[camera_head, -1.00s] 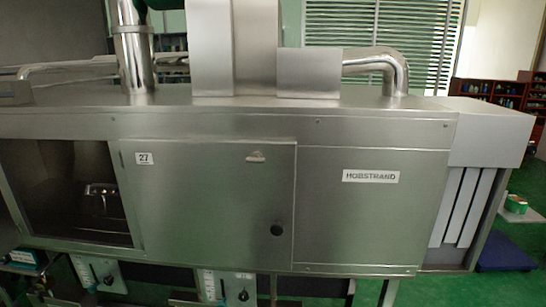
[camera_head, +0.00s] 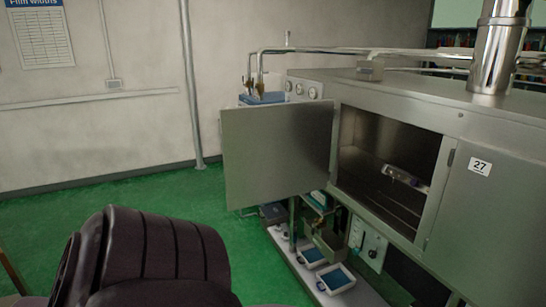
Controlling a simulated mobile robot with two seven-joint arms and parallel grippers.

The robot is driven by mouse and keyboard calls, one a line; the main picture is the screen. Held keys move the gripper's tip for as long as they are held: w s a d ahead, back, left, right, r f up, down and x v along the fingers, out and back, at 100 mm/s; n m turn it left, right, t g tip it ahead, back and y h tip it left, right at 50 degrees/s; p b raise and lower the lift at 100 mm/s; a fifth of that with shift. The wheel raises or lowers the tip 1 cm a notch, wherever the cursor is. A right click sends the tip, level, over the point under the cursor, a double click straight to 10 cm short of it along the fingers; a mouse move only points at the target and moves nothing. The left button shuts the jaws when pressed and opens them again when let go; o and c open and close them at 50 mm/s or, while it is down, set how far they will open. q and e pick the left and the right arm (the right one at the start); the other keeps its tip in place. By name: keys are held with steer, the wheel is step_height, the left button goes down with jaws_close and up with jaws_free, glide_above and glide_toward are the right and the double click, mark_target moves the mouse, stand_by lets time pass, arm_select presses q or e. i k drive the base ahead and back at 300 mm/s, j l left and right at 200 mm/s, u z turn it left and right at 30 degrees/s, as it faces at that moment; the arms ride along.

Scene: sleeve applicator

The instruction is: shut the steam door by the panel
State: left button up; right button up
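The steam door (camera_head: 278,150) is a flat grey metal panel at the left end of the steel machine in the head view. It stands wide open, swung out to the left of the opening (camera_head: 388,165), whose dark inside shows a small metal fitting (camera_head: 405,178). No handle shows on the door's visible face. A second door, labelled 27 (camera_head: 482,195), is shut to the right of the opening. Neither gripper shows in the view.
Below the machine are a small open metal box (camera_head: 327,246), blue-topped trays (camera_head: 336,278) and a control plate with a dial (camera_head: 368,243). Gauges (camera_head: 298,89) and pipes sit behind the door. Green floor (camera_head: 110,192) is clear at the left.

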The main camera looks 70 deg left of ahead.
mark_target(276, 151)
steer(key=k+j, duration=0.15)
steer(key=j, duration=0.3)
steer(key=k+j, duration=0.15)
steer(key=j, duration=0.25)
steer(key=k+j, duration=0.15)
steer(key=j, duration=0.3)
steer(key=k+j+z, duration=0.1)
steer(key=j, duration=0.3)
steer(key=k+j, duration=0.2)
steer(key=j, duration=0.25)
steer(key=k+j, duration=0.15)
steer(key=j, duration=0.25)
steer(key=k+j, duration=0.15)
steer(key=j, duration=0.25)
steer(key=k+j+z, duration=0.1)
steer(key=j, duration=0.8)
steer(key=k+j, duration=0.1)
steer(key=j, duration=0.3)
steer(key=i+j, duration=0.15)
steer(key=j, duration=0.3)
steer(key=i+j, duration=0.1)
steer(key=j, duration=0.3)
steer(key=i+j+z, duration=0.1)
steer(key=j, duration=0.35)
steer(key=j+z, duration=0.2)
steer(key=z, duration=0.2)
steer(key=j+z, duration=0.25)
steer(key=z, duration=0.2)
